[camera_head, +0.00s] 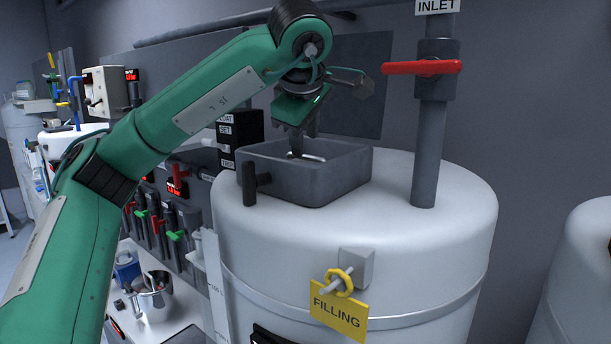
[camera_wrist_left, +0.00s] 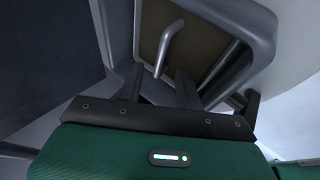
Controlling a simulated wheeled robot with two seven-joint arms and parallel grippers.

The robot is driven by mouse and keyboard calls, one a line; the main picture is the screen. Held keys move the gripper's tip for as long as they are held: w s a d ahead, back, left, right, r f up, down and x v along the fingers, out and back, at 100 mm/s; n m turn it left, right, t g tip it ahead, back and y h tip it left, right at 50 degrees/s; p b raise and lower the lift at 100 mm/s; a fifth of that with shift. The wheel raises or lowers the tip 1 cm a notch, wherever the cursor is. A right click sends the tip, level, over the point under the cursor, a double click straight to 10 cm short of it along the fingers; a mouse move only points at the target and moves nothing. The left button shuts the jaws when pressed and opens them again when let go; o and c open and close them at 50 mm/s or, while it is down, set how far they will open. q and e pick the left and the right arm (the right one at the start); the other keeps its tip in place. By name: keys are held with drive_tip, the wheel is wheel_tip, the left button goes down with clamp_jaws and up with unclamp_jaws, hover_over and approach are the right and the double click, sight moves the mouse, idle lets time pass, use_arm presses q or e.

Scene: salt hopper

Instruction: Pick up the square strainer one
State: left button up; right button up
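The square strainer sits inside the grey square hopper (camera_head: 320,185) on top of the white tank. In the left wrist view its brown mesh (camera_wrist_left: 205,40) and light grey bar handle (camera_wrist_left: 170,45) show inside the hopper rim (camera_wrist_left: 262,45). In the head view only the handle (camera_head: 312,158) shows clearly; the hopper wall hides most of the rest. My left gripper (camera_head: 300,143) is above the hopper, pointing down. In the left wrist view its two fingers (camera_wrist_left: 158,82) are apart, with the handle's near end between them in the picture. I cannot tell whether they touch it. My right gripper is not in view.
The white tank (camera_head: 430,240) carries a grey inlet pipe (camera_head: 431,150) with a red valve handle (camera_head: 422,67), right of the hopper. A black labelled block (camera_head: 237,132) stands behind left. A yellow FILLING tag (camera_head: 339,312) hangs at the front.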

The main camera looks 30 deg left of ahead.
sight(306, 155)
use_arm(q)
drive_tip(key=p+x, duration=0.1)
drive_tip(key=x, duration=0.3)
drive_tip(key=shift+a, duration=0.1)
clamp_jaws()
idle(1.4)
